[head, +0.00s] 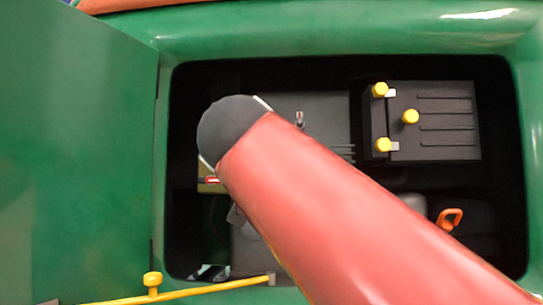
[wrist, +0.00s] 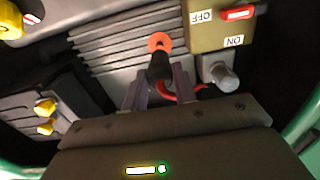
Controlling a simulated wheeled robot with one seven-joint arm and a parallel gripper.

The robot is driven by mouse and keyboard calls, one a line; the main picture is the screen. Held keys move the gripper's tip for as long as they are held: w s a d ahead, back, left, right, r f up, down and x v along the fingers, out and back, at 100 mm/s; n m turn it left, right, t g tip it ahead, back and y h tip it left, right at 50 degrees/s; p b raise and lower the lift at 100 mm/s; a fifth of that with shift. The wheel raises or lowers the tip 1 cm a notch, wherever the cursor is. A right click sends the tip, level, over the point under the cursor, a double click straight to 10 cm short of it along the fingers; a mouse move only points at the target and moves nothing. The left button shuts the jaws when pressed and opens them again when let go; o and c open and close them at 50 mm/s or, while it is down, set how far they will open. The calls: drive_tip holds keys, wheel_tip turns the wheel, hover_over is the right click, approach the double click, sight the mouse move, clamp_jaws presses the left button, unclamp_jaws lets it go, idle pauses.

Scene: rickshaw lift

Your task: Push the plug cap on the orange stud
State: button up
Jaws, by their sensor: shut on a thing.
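In the wrist view, my gripper (wrist: 158,92) is shut on the dark plug cap (wrist: 160,68), which has a red cable curving off to its right. The orange stud (wrist: 160,42) shows as an orange ring with a dark centre, on a ribbed grey unit. The cap's far end lies right at the stud's lower edge in the picture. Whether they touch, or the cap sits over the stud, I cannot tell. In the head view my red arm covers the stud and the cap.
A tan switch panel (wrist: 215,38) with a red switch (wrist: 238,13) and a grey round knob (wrist: 221,76) are close on the right. A black battery (head: 445,120) with yellow caps (head: 410,117) stands in the green-rimmed compartment. A yellow rod (head: 210,290) crosses the front; an orange loop (head: 448,218) is at right.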

drive_tip(key=shift+w+d+p, duration=0.15)
drive_tip(key=shift+w+p, duration=0.65)
drive_tip(key=shift+w, duration=2.15)
idle(1.9)
drive_tip(key=o, duration=1)
drive_tip(key=shift+c, duration=0.7)
drive_tip(key=shift+s+f+b, duration=0.1)
drive_tip(key=shift+s+b, duration=0.85)
drive_tip(key=shift+s, duration=3.05)
